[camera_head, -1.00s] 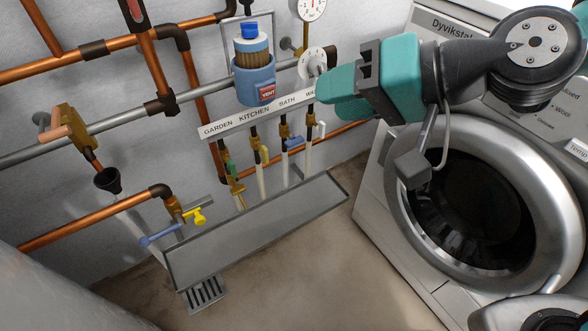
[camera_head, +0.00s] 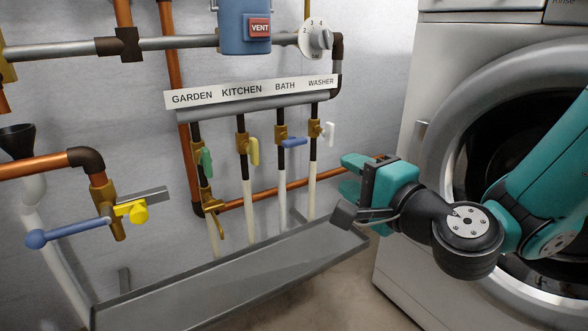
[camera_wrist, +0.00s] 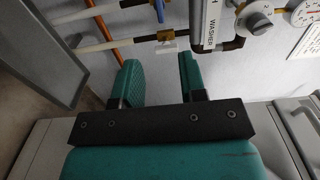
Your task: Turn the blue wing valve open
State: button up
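A small blue valve handle (camera_head: 293,142) sits on the pipe under the BATH label in the head view. It lies sideways across its vertical pipe. Its blue shows at the top of the wrist view (camera_wrist: 160,11). My gripper (camera_head: 350,178) is to the right of and below it, apart from it, beside the lower part of the pipes. In the wrist view the two teal fingers of my gripper (camera_wrist: 160,82) stand apart with nothing between them. The white WASHER handle (camera_wrist: 166,47) is just beyond the fingertips.
Green (camera_head: 205,162), yellow (camera_head: 254,151) and white (camera_head: 329,132) handles run along their pipes. A grey trough (camera_head: 230,275) lies below; a washing machine (camera_head: 425,90) stands right.

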aim_at(297, 144)
jog(key=p+x, duration=1.2)
jog(key=x, duration=0.4)
jog(key=shift+w+d+f+p, duration=0.1)
jog(key=shift+w+p, duration=0.05)
jog(key=shift+p, duration=0.2)
jog(key=shift+w+a, duration=0.3)
jog(key=shift+w, duration=0.25)
jog(key=shift+c, duration=0.2)
grip_shut()
